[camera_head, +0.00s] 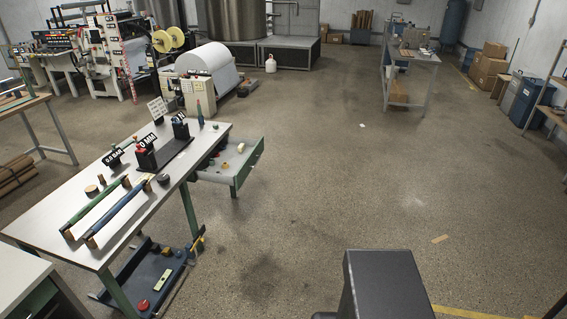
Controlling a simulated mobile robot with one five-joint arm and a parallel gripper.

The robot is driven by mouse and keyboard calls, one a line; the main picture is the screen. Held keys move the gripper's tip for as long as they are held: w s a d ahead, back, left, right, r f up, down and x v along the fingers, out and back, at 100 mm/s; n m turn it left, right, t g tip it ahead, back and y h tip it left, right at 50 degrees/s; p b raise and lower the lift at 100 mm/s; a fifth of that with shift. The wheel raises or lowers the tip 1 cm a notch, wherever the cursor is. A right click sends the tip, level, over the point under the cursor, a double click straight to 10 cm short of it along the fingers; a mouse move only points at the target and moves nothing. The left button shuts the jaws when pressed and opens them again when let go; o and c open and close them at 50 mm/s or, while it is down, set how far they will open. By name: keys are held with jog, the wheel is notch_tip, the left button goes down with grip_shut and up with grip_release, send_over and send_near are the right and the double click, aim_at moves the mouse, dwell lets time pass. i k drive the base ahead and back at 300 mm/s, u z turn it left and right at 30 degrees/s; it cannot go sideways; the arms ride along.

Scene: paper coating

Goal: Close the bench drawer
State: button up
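The bench (60,218) has a pale top on green legs and stands at the left. Its drawer (249,163) is pulled out from the bench's right side near the far end. The drawer has a green front, and a few small items, one of them red, lie inside it. A dark grey block-shaped part at the bottom right of centre looks like part of my own body. My gripper is not in view.
A low dark tray (184,272) with tools sits under the bench. Open concrete floor (330,190) lies right of the drawer. A small flat scrap (440,239) lies on the floor. A metal table (420,57) and cardboard boxes (488,68) stand farther back.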

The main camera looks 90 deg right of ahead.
aim_at(240, 164)
jog(key=u, duration=0.1)
jog(key=k, duration=0.75)
jog(key=z, duration=2.45)
jog(key=i, duration=1.05)
jog(key=u, duration=0.55)
jog(key=i, duration=0.95)
jog(key=u, duration=0.7)
jog(key=i, duration=0.45)
jog(key=u, duration=0.1)
